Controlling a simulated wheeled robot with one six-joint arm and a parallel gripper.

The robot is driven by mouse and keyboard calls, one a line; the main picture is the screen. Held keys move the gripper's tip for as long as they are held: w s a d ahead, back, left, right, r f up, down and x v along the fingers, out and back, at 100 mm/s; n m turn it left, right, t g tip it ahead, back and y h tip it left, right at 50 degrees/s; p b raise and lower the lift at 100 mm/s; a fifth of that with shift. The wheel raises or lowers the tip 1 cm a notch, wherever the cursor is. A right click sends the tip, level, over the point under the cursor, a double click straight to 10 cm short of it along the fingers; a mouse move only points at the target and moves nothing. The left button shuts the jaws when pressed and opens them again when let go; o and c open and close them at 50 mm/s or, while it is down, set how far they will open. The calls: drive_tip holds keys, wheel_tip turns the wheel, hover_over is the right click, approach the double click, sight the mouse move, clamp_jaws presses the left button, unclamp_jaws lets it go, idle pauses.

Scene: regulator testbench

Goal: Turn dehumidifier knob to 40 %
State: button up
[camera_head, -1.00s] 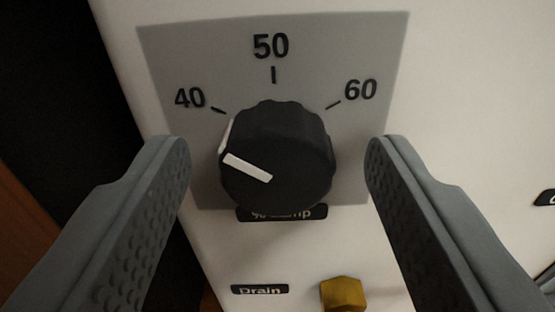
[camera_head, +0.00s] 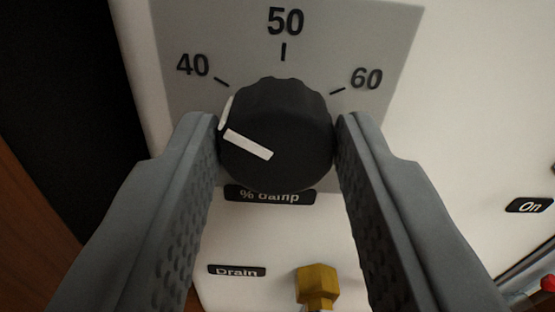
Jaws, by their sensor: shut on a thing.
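The dehumidifier knob (camera_head: 283,130) is black with a scalloped edge and a white pointer line (camera_head: 247,144). The pointer runs from the knob's middle to its left edge, slightly upward, and a white mark shows on the knob's left side. Behind it is a grey scale plate (camera_head: 385,40) with 40 at upper left, 50 at top and 60 at upper right, each with a tick. The pointer's outer end sits below the 40 tick. My gripper (camera_head: 278,128) is shut on the knob, one finger on its left side and one on its right.
A "% damp" label (camera_head: 269,196) is just under the knob. Below are a "Drain" label (camera_head: 237,271) and a brass hex fitting (camera_head: 317,284). An "On" label (camera_head: 529,205) and a red part (camera_head: 548,284) are at right. The white panel ends at a dark area on the left.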

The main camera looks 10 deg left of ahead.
drive_tip(key=o, duration=1)
drive_tip(key=v, duration=1.7)
drive_tip(key=shift+s, duration=0.2)
